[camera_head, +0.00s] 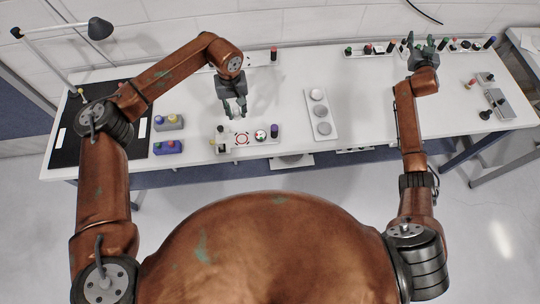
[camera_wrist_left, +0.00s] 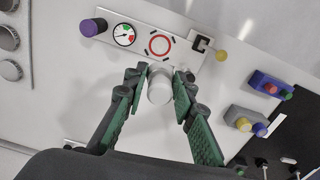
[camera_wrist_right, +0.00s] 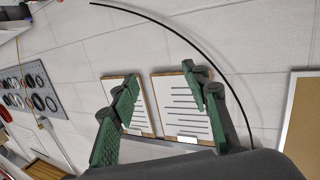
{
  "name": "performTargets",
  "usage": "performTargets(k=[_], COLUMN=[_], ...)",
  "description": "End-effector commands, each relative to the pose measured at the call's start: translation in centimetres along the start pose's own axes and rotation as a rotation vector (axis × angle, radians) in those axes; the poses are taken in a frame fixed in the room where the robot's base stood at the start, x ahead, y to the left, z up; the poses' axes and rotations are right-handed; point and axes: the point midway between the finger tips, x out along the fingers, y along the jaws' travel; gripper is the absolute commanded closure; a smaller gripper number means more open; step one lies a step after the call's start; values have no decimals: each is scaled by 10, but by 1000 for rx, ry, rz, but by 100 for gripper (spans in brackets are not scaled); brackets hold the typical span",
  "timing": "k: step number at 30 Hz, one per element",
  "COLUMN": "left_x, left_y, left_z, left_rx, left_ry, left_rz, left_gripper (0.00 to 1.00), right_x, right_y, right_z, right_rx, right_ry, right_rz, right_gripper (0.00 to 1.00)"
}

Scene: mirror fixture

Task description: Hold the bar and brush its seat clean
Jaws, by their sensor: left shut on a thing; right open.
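My left gripper (camera_head: 236,112) is over the middle of the table, just behind the fixture plate (camera_head: 253,147). Its fingers are shut on a pale cylindrical piece (camera_wrist_left: 159,90), apparently the bar, seen nearly end-on in the left wrist view. A red ring (camera_wrist_left: 160,45), likely the seat, is on the plate just beyond the held bar; any dirt on it is too small to tell. My right gripper (camera_head: 427,42) is open and empty at the table's back right. I cannot make out a brush.
A white plate with grey discs (camera_head: 321,115) stands right of the fixture. Blue and grey button boxes (camera_head: 168,147) sit at the left near the dark mat (camera_head: 65,135). Racks of small coloured items (camera_head: 370,49) line the back edge. The table's middle right is clear.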

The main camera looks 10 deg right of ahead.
Motion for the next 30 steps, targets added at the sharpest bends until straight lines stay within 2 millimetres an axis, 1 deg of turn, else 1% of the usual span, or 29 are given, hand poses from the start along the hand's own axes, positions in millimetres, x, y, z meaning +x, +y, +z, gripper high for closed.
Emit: performTargets(k=[1,2,3,5,6,8,9,10,11,12,13,14,15,17,18,20,21,23,24,26,27,29,30], left_x=[0,0,0,0,0,0,0,0,0,0,0,0,0,0,0,0,0,0,0,0,0,0,0], left_y=[0,0,0,0,0,0,0,0,0,0,0,0,0,0,0,0,0,0,0,0,0,0,0], left_z=[0,0,0,0,0,0,0,0,0,0,0,0,0,0,0,0,0,0,0,0,0,0,0], left_rx=[0,0,0,0,0,0,0,0,0,0,0,0,0,0,0,0,0,0,0,0,0,0,0], left_ry=[0,0,0,0,0,0,0,0,0,0,0,0,0,0,0,0,0,0,0,0,0,0,0], left_rz=[0,0,0,0,0,0,0,0,0,0,0,0,0,0,0,0,0,0,0,0,0,0,0], left_gripper=[95,95,95,95,95,95,95,95,95,95,95,95,95,95,95,95,95,95,95,95,95,95,95], right_x=[-1,-2,-4,-9,-13,-20,-26,-32,-38,-46,-51,-56,-62,-73,-81,-96,-107,-126,-140,-163,-179,-204,-222], right_y=[-26,-40,-59,-88,-106,-135,-155,-170,-187,-207,-218,-227,-234,-246,-254,-267,-275,-289,-298,-312,-321,-336,-345], right_z=[-18,-28,-40,-58,-71,-88,-97,-103,-103,-93,-80,-65,-43,-12,7,35,53,78,94,116,129,146,156], right_rx=[25,41,64,97,121,156,177,194,205,214,212,204,189,166,152,131,119,103,94,83,77,74,73], right_ry=[30,47,68,99,120,148,163,174,177,171,161,147,128,107,95,83,78,74,76,82,89,105,117], right_rz=[-29,-45,-66,-101,-125,-162,-188,-206,-223,-237,-234,-227,-211,-191,-178,-161,-150,-137,-129,-121,-117,-114,-115], right_gripper=[57,57,57,57,57,57,57,57,57,57,57,57,57,57,57,57,57,57,57,57,57,57,57])
